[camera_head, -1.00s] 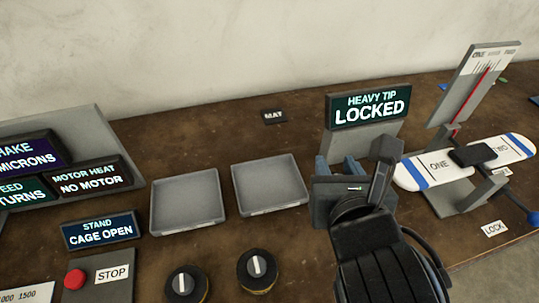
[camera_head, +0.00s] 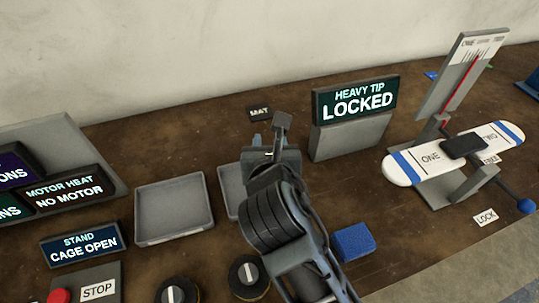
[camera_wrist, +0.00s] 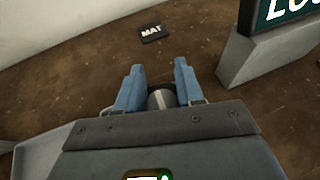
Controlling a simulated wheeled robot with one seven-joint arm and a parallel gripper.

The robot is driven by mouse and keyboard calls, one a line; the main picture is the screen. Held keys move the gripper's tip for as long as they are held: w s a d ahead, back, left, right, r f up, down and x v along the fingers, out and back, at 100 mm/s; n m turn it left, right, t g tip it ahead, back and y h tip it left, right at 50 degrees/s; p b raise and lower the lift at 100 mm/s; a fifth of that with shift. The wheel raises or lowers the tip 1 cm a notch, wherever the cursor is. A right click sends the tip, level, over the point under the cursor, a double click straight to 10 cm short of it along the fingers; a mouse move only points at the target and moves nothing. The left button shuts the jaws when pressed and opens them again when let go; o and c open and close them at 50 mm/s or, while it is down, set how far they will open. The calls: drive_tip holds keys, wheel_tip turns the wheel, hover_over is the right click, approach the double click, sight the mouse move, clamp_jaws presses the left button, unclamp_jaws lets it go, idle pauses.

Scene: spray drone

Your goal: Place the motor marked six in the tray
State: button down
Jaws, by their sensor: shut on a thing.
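My gripper (camera_head: 258,141) is above the bench, behind the right-hand grey tray (camera_head: 229,190), which my arm partly covers in the head view. In the wrist view, its two blue fingers (camera_wrist: 161,88) are shut on a silvery round motor (camera_wrist: 162,99). The motor's number does not show, and the head view hides the motor behind the gripper. A second empty grey tray (camera_head: 175,212) lies to the left. A grey tray edge (camera_wrist: 40,150) shows at the lower left of the wrist view.
A small MAT label (camera_head: 260,112) lies behind the gripper. The HEAVY TIP LOCKED sign (camera_head: 355,103) stands on a grey block to the right. A blue block (camera_head: 353,242) lies right of my arm. A balance beam (camera_head: 455,152) is further right; two black knobs (camera_head: 248,277) are in front.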

drive_tip(key=shift+f, duration=1.95)
drive_tip(key=c, duration=0.7)
unclamp_jaws()
drive_tip(key=shift+f, duration=0.2)
drive_tip(key=v, duration=1.2)
drive_tip(key=shift+r, duration=0.1)
